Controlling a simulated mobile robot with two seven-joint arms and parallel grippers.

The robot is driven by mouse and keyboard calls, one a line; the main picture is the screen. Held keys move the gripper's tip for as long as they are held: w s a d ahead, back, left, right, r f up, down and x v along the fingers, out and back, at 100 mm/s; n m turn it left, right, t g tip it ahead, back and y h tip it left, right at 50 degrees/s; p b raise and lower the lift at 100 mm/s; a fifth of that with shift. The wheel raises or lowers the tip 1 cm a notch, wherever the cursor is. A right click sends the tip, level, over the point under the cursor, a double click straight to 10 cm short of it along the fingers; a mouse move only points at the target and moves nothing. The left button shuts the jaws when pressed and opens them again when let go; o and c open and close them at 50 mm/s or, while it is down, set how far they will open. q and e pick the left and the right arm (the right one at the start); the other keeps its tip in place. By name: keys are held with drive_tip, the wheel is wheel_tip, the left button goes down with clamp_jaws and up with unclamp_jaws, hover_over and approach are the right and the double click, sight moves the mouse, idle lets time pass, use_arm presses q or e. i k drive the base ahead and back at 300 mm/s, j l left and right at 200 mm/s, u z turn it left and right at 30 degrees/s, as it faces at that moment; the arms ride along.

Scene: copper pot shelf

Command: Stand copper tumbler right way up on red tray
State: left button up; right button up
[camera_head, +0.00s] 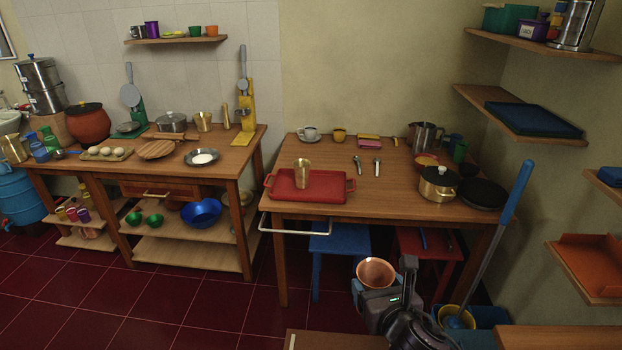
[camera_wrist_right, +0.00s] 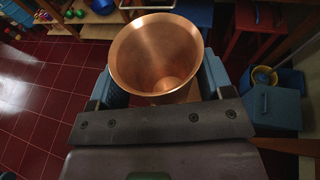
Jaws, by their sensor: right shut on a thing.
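The copper tumbler (camera_head: 376,272) is held in my right gripper (camera_head: 376,291), low in front of the wooden table. In the right wrist view the tumbler (camera_wrist_right: 157,50) shows its wide open mouth and empty inside, with a blue finger on each side of it. Its mouth faces up towards the head camera; the exact tilt is hard to tell. The red tray (camera_head: 330,196) lies on the front left of the table, above and left of the gripper in the head view. A brass-coloured tumbler (camera_head: 302,174) stands on the tray's left part. My left gripper is not in view.
The table (camera_head: 380,208) also bears a lidded brass pot (camera_head: 438,184), a black pan (camera_head: 483,193) and two small metal utensils. A white rail (camera_head: 300,233) juts from its front edge. Blue (camera_head: 338,246) and red stools stand beneath. The tray's right part is bare.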

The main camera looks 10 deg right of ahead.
sight(333, 188)
drive_tip(key=i+l, duration=0.2)
drive_tip(key=i, duration=0.3)
drive_tip(key=i+l, duration=0.15)
drive_tip(key=i, duration=0.35)
drive_tip(key=i+l, duration=0.2)
drive_tip(key=i, duration=0.25)
drive_tip(key=i+l, duration=0.15)
drive_tip(key=i, duration=0.35)
